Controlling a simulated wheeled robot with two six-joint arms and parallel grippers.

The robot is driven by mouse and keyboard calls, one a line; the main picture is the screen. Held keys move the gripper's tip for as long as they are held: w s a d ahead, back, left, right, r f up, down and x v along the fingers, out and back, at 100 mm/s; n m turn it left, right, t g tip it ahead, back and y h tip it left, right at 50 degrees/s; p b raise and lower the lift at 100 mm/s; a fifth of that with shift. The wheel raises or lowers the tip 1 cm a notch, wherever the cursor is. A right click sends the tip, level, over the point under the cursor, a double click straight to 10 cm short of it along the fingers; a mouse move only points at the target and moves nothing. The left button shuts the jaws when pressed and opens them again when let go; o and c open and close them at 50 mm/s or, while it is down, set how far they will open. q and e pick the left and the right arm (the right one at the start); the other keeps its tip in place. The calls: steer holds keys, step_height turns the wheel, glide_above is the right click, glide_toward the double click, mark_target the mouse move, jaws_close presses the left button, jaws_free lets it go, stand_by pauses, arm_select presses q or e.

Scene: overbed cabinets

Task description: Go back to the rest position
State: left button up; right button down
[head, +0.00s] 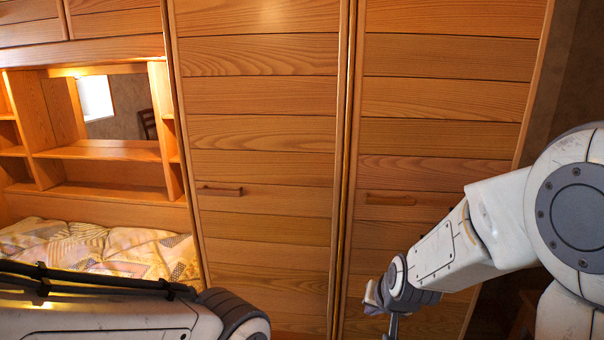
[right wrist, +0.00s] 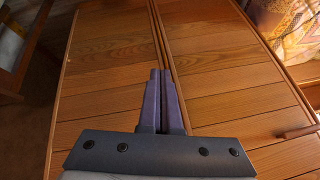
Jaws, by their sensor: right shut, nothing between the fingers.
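My right gripper (head: 374,298) is in the lower middle of the head view, in front of the right cabinet door (head: 440,135). In the right wrist view its two purple fingers (right wrist: 161,76) are pressed together with nothing between them. They appear over the seam between the two wooden doors; I cannot tell whether they touch. The left cabinet door (head: 262,130) looks closed, and so does the right one. My left arm crosses the lower left of the head view, but its gripper is out of the picture.
The left door has a wooden handle (head: 220,191), and the right door has another handle (head: 390,198). A bed with a patterned quilt (head: 130,247) lies at the left, below open wooden shelves (head: 110,150). Overhead cabinets (head: 115,24) are above the shelves.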

steer(key=s+d+f+n+g, duration=0.1)
steer(key=s+d+n+g, duration=0.1)
steer(key=s, duration=0.4)
steer(key=s+d+f+n+g, duration=0.2)
steer(key=s, duration=0.5)
steer(key=s+a+r+n+g+p, duration=0.2)
steer(key=s+a+r+n+p, duration=0.5)
steer(key=s+a+r, duration=0.6)
steer(key=shift+a+g, duration=0.3)
steer(key=shift+a, duration=0.3)
steer(key=shift+r, duration=0.1)
